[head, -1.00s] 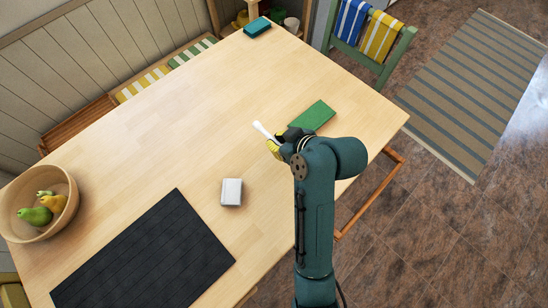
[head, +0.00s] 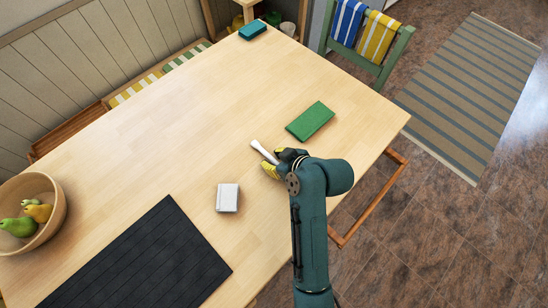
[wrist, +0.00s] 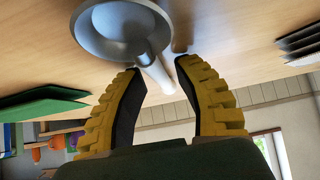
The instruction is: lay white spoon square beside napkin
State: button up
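The white spoon (head: 263,150) is over the table's right half, its free end pointing up and left. In the wrist view its grey-white bowl (wrist: 122,30) is close to the camera, and the handle runs between my fingertips. My gripper (head: 273,165) appears shut on the handle; the wrist view shows its yellow-backed fingers (wrist: 163,85) on either side. A flat green folded rectangle (head: 310,121), which looks like the napkin, lies to the right and a little beyond the spoon. It also shows in the wrist view (wrist: 45,103). Any gap under the spoon is unclear.
A white layered block (head: 228,197) lies left of and nearer than my gripper. A dark mat (head: 150,262) and a wooden bowl (head: 52,225) of fruit are on the left. A teal block (head: 252,30) lies at the far end. The table's middle is clear.

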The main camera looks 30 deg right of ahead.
jog(key=shift+r, duration=0.25)
jog(key=p+v, duration=0.4)
jog(key=v, duration=0.8)
jog(key=shift+f, duration=0.1)
jog(key=w+a+r+m+t+h, duration=0.1)
jog(key=w+a+r+t, duration=0.15)
jog(key=r, duration=0.65)
jog(key=w+a+r+m+t+h, duration=0.15)
jog(key=r+t, duration=0.25)
jog(key=r, duration=0.6)
jog(key=w+a+r+t+h, duration=0.1)
jog(key=w+a+r+t, duration=0.2)
jog(key=r, duration=0.6)
jog(key=s+a+r+m+t, duration=0.1)
jog(key=s+a+r+t, duration=0.15)
jog(key=r, duration=0.35)
jog(key=s+a+r+m+t, duration=0.1)
jog(key=s+r+t, duration=0.15)
jog(key=r, duration=0.25)
notch_tip(320, 180, up, 42)
jog(key=p, duration=4.2)
jog(key=shift+r+g+p, duration=0.2)
jog(key=shift+g+p, duration=0.15)
jog(key=shift+p, duration=0.05)
jog(key=shift+s, duration=0.1)
